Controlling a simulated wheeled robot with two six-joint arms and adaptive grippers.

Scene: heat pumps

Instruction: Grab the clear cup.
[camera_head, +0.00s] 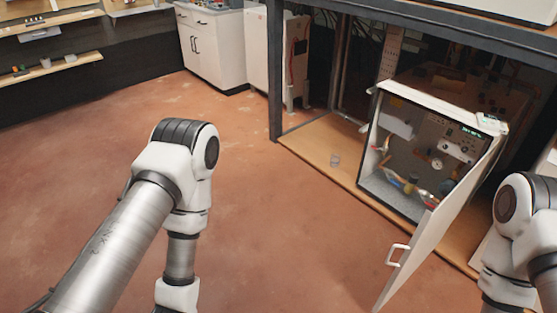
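A small clear cup (335,160) stands on the wooden shelf board (312,147), to the left of an open white cabinet unit. It is small and far off, so little detail shows. My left arm crosses the lower left of the view and bends down out of the bottom edge. My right arm is at the lower right edge. Neither gripper is in view, so whether they are open or shut is hidden. Both arms' visible parts are apart from the cup.
The white unit (400,91) has its door (425,250) swung open toward me, with a handle on it. A dark metal frame post (275,70) rises left of the cup. White cabinets (212,50) stand at the back. The reddish floor (80,170) is clear.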

